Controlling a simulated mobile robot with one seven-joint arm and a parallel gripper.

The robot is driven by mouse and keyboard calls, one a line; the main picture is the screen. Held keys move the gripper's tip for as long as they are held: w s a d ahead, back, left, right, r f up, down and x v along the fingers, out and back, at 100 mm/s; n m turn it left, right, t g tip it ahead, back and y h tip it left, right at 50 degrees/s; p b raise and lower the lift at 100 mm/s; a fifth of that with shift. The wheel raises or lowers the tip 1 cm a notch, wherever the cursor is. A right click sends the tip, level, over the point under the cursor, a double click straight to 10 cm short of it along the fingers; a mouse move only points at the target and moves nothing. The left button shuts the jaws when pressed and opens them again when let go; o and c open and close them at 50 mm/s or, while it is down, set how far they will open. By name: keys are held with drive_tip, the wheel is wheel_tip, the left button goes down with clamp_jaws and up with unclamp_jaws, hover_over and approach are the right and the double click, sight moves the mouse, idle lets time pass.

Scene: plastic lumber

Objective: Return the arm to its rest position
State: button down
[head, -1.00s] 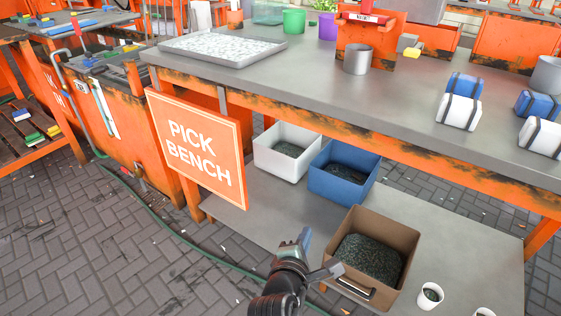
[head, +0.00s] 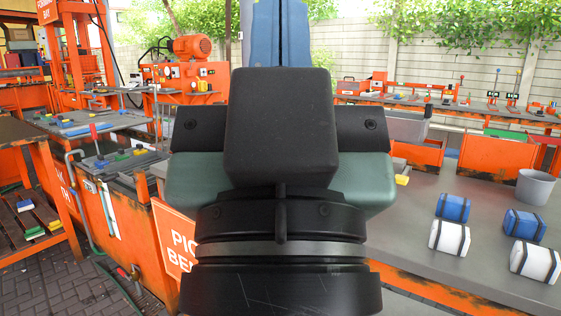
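My gripper (head: 280,35) is raised upright close to the camera and fills the middle of the head view. Its two blue-grey fingers point up and lie side by side, with only a thin dark seam between them. They look shut, and nothing shows between them. The fingertips run out at the top edge. A black box (head: 280,125) on my wrist hides the lower part of the fingers. The dark green hand shows on both sides of it.
The grey pick bench (head: 400,235) lies behind and to the right, with blue and white strapped bundles (head: 449,237) and a grey bucket (head: 535,187). The orange sign (head: 172,240) is partly hidden by my arm. Orange benches stand at left and back.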

wheel_tip(320, 180, up, 30)
drive_tip(key=p, duration=2.7)
